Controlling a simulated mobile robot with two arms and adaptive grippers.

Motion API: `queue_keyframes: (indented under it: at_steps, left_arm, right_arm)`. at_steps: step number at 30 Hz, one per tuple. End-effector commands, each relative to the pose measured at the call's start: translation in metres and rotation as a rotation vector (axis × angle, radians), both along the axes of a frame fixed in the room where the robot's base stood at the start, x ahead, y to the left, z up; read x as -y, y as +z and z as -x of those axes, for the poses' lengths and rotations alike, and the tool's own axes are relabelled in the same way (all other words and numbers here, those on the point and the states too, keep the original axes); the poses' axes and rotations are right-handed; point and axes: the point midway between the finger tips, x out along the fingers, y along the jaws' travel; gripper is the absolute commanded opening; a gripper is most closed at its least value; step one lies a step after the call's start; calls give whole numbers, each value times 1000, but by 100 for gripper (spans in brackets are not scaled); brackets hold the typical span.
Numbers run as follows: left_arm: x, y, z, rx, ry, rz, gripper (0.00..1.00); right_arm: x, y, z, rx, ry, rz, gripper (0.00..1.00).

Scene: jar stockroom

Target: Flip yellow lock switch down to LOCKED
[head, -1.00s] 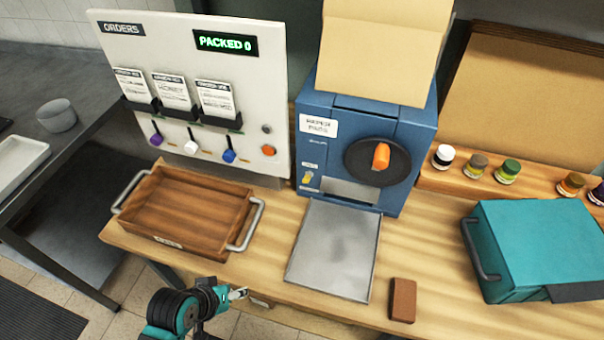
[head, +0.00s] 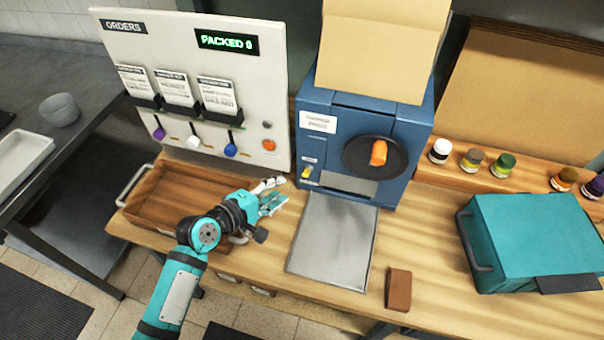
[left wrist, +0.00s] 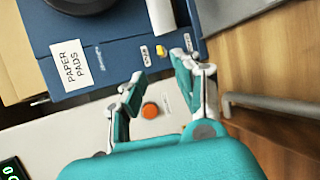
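The yellow lock switch (head: 307,172) sits low on the left of the blue paper pads dispenser's front (head: 325,150). It is small, and I cannot tell whether it points up or down. In the left wrist view the switch (left wrist: 160,50) shows between and beyond the fingertips, with small labels beside it. My left gripper (head: 279,190) is open and empty, just left of the switch and apart from it. Its two spread fingers also show in the left wrist view (left wrist: 160,70). My right gripper is not in view.
The orders board (head: 200,60) with an orange button (head: 269,145) stands behind my left gripper. A wooden tray (head: 150,205) lies partly under my left arm. A metal plate (head: 333,240) lies before the dispenser. A brown block (head: 398,290) and teal case (head: 530,235) are farther right.

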Motion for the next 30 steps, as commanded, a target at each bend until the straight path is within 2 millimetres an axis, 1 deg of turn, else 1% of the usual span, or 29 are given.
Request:
queue_keyframes:
  at_steps: [1,9,15,20,27,28,30]
  left_arm:
    - [7,-2,-9,0,1,2,32]
    - [40,-24,-49,-1,-1,0,32]
    - [56,-35,-68,0,-1,-1,32]
    - [61,-38,-74,0,-1,-2,32]
    - [61,-39,-74,0,-1,-2,32]
    - [61,-39,-74,0,-1,-2,30]
    - [61,-39,-74,0,0,-2,21]
  right_arm:
    - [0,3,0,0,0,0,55]
    - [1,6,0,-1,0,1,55]
    - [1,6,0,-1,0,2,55]
    - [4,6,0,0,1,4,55]
    - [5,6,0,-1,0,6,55]
    - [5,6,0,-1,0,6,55]
    - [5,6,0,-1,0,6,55]
